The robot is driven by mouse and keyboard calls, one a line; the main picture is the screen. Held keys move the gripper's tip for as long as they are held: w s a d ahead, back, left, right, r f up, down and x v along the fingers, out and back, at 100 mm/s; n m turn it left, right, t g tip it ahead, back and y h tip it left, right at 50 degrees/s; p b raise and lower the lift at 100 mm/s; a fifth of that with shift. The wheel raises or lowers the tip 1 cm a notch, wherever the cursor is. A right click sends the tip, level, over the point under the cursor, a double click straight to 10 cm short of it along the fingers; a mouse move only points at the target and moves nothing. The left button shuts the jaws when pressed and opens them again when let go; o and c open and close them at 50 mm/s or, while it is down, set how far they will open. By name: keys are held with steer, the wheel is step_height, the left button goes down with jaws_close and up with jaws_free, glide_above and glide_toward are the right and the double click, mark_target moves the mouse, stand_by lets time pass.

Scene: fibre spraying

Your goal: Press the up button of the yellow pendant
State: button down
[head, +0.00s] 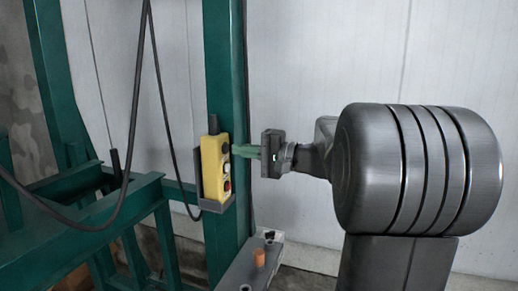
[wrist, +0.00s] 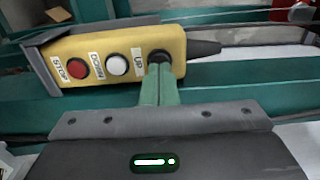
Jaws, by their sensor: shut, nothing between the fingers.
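The yellow pendant (head: 213,168) sits upright in a dark holder (head: 217,205) on a green post in the head view. In the wrist view the pendant (wrist: 115,57) lies sideways, with a red STOP button (wrist: 78,68), a white DOWN button (wrist: 117,65) and a dark UP button (wrist: 158,57). My gripper (head: 238,151) comes from the right, its green fingers together and empty. In the wrist view my fingertips (wrist: 159,70) are at the UP button and cover its lower part. I cannot tell whether they touch it or whether it is pressed in.
A green steel frame (head: 130,195) fills the left. A black cable (head: 140,100) hangs in front of it. A grey ledge with a small orange object (head: 258,257) is below my gripper. A pale wall (head: 300,60) stands behind.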

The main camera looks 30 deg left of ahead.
steer(key=shift+a, duration=0.55)
